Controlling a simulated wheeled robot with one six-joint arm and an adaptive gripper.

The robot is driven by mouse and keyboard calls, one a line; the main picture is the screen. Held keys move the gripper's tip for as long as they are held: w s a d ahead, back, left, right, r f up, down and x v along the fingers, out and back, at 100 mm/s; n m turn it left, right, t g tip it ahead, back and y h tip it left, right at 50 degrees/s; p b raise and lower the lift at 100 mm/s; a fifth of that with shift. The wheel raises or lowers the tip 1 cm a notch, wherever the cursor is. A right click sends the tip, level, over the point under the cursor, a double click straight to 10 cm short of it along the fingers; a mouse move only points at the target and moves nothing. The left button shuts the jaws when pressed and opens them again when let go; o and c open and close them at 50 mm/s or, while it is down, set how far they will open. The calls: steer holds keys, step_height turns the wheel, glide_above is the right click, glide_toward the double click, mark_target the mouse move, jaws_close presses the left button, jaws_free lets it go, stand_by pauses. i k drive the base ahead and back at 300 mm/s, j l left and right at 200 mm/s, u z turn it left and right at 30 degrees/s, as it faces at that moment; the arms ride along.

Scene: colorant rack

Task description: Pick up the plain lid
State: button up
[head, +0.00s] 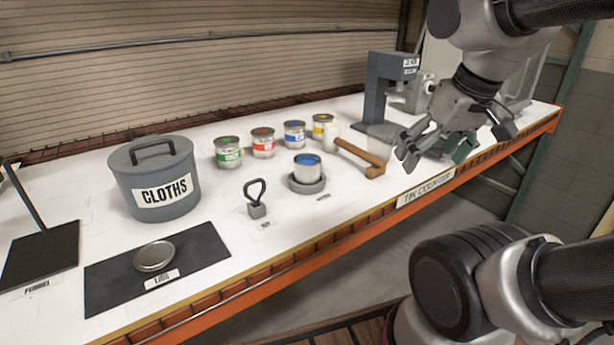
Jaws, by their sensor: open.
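A plain round metal lid (154,256) lies flat on a dark mat (205,246) at the front left of the white bench. A small label reading "LIDS" (162,279) sits just in front of it on the mat. My gripper (428,150) is open and empty, above the right part of the bench near its front edge. It is far to the right of the lid and apart from it.
A grey "CLOTHS" bin (160,199) stands behind the mat. Several labelled cans (263,143) line the back. A blue-topped can (307,167) stands on a grey round base.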

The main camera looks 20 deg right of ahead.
mark_target(155, 256)
steer(key=l+u, duration=0.1)
steer(key=u, duration=0.55)
steer(key=i+l, duration=0.05)
